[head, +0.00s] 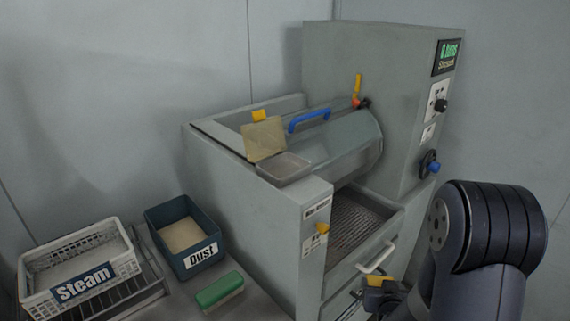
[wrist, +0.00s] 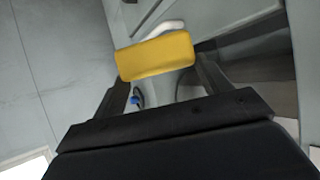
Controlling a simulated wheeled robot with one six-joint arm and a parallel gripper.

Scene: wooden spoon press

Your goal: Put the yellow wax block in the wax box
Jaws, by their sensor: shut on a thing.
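My gripper (wrist: 157,76) is shut on the yellow wax block (wrist: 155,57), which sits across the fingertips in the wrist view. In the head view the block (head: 379,281) and my gripper (head: 388,295) show low at the right, in front of the press and just below its white drawer handle. The wax box (head: 284,168) looks like the small grey open box on the press's front left top corner. Its tan lid (head: 264,139) stands raised, with a yellow tab on its upper edge. The gripper is apart from the box, lower and to its right.
The grey press (head: 245,188) has a blue-handled cover (head: 345,145) and an open slot with a ribbed bed. A white handle (head: 376,257) juts out near my gripper. A Dust bin (head: 186,236), a Steam basket (head: 81,268) and a green brush (head: 219,289) stand at left.

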